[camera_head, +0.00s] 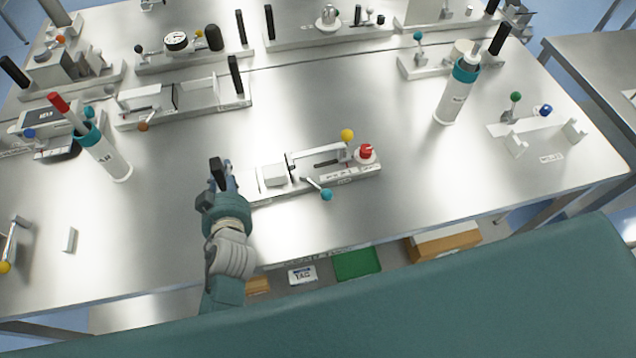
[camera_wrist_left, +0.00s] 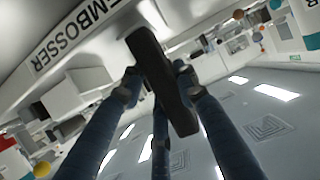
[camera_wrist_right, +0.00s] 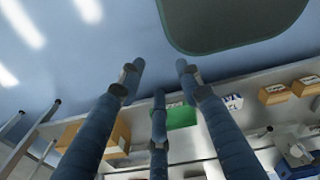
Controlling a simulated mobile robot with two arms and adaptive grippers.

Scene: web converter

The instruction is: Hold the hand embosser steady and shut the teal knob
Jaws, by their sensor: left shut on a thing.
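The hand embosser (camera_head: 276,174) lies at the middle front of the metal table, a long pale device with a black upright handle (camera_head: 216,172) at its left end. The teal knob (camera_head: 327,194) sits on a short lever at its front side, sticking out towards the table's front edge. My left gripper (camera_head: 219,184) is shut on the black handle. In the left wrist view the fingers close around the handle (camera_wrist_left: 160,80), beside the EMBOSSER label (camera_wrist_left: 70,32). My right gripper (camera_wrist_right: 158,85) is open and empty, outside the head view.
A yellow knob (camera_head: 347,135) and a red knob (camera_head: 366,151) are at the embosser's right end. A teal-capped bottle (camera_head: 453,98) stands at the right and another (camera_head: 107,155) at the left. The table front right of the embosser is clear. Boxes and a green tray (camera_head: 357,263) are below.

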